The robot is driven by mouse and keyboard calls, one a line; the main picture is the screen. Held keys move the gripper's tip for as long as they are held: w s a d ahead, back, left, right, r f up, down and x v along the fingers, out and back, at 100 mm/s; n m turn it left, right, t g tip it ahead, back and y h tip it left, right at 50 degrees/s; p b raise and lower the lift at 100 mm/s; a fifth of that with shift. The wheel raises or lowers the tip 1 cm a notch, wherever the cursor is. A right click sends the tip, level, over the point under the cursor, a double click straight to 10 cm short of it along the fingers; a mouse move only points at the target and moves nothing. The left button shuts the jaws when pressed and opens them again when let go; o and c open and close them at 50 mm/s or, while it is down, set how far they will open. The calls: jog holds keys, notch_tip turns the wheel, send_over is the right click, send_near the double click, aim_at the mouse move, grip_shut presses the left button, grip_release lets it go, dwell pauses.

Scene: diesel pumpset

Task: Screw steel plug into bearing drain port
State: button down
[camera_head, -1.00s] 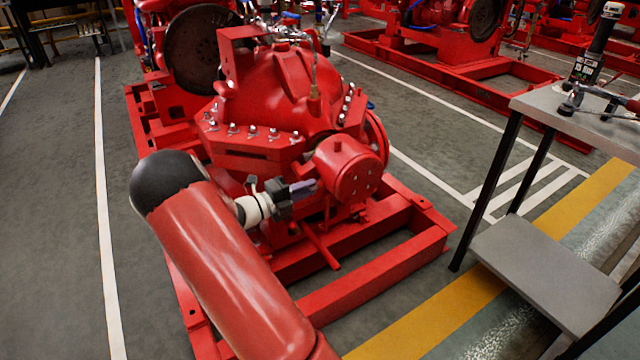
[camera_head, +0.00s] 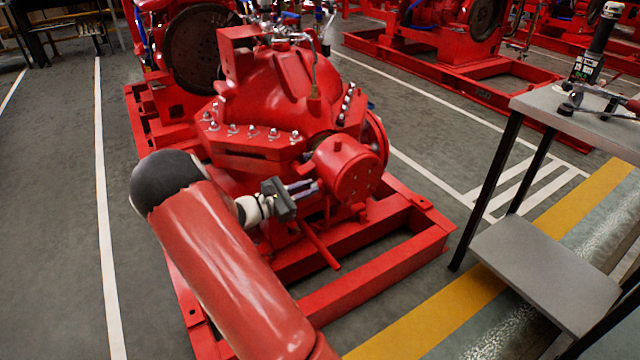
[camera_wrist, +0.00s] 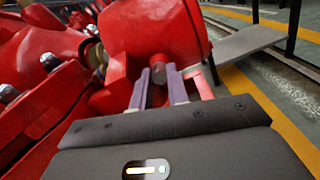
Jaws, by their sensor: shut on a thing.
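The red bearing housing (camera_head: 347,168) is a short drum at the pump's near end; it also fills the upper middle of the wrist view (camera_wrist: 150,35). My gripper (camera_head: 314,187) points at its lower left side. In the wrist view the two pale purple-grey fingers (camera_wrist: 158,77) stand a little apart. Between their tips is a small, dark reddish-grey cylinder, seemingly the steel plug (camera_wrist: 158,71), close against the housing's underside. I cannot tell whether it is inside the drain port, which is hidden. The plug is too small to make out in the head view.
The red pump casing (camera_head: 285,95) with its bolted flange lies behind and left of my gripper. The red base frame (camera_head: 370,265) runs below. A grey table (camera_head: 590,125) with tools stands at the right, with a lower shelf (camera_head: 545,270).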

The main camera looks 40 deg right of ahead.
jog(key=m, duration=0.3)
jog(key=shift+d, duration=0.1)
dwell(0.3)
jog(key=m, duration=0.7)
jog(key=shift+b, duration=0.4)
jog(key=shift+f+m+b, duration=0.1)
jog(key=shift+m+b, duration=0.5)
jog(key=shift+b, duration=0.25)
jog(key=shift+s+m+b, duration=0.1)
jog(key=shift+m+b, duration=1)
jog(key=shift+b, duration=0.4)
